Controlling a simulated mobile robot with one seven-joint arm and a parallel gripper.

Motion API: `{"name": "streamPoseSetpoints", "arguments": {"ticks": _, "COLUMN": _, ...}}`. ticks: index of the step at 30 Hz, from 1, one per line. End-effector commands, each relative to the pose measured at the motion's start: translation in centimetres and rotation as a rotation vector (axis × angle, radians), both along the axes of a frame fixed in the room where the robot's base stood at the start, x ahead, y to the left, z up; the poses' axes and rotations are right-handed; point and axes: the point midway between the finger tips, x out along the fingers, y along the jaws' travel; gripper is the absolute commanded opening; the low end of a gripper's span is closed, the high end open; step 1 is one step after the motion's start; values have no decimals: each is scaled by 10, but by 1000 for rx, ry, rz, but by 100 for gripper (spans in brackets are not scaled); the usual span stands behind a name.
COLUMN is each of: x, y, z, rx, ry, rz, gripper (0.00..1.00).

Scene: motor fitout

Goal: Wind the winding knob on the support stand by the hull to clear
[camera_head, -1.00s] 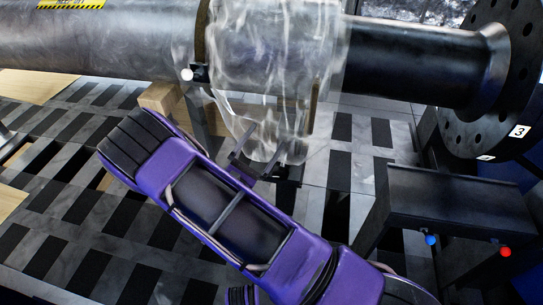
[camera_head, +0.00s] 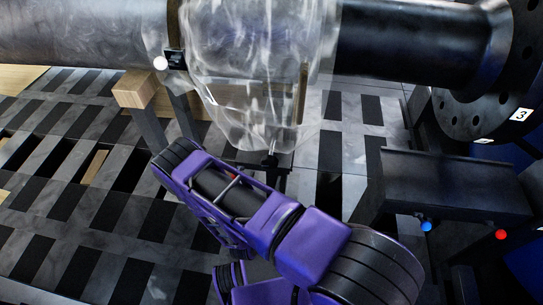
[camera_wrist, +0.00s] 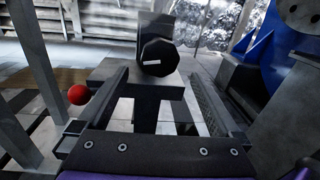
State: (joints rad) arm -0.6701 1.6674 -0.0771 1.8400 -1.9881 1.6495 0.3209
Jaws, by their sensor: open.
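The winding knob (camera_wrist: 157,58), black and many-sided with a white stripe on its face, shows ahead in the wrist view. It sits at the grey support stand (camera_wrist: 113,72). My gripper (camera_wrist: 157,84) is open and empty, one finger low on each side of the picture, with the knob ahead and above the gap. No contact with the knob shows. In the head view, a small dark part (camera_head: 269,160) sits under the clear-wrapped section of the hull (camera_head: 262,70); I cannot tell if it is the knob. My purple arm hides the fingers there.
A red ball (camera_wrist: 78,94) is close left of my left finger. Grey posts stand at left in the wrist view. In the head view, a dark bench (camera_head: 450,180) with blue (camera_head: 427,226) and red (camera_head: 501,235) balls stands right. A wooden block (camera_head: 135,90) is at left.

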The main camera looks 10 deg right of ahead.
Motion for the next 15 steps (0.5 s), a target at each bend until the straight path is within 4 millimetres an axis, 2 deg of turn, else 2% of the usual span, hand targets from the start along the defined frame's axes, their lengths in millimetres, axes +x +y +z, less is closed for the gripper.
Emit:
{"name": "streamPoseSetpoints", "arguments": {"ticks": 9, "x": 62, "y": -32, "z": 0, "rx": 1, "ry": -4, "rz": -4, "gripper": 100}}
{"name": "streamPoseSetpoints", "arguments": {"ticks": 15, "x": 87, "y": -45, "z": 0, "rx": 1, "ry": -3, "rz": -1, "gripper": 100}}
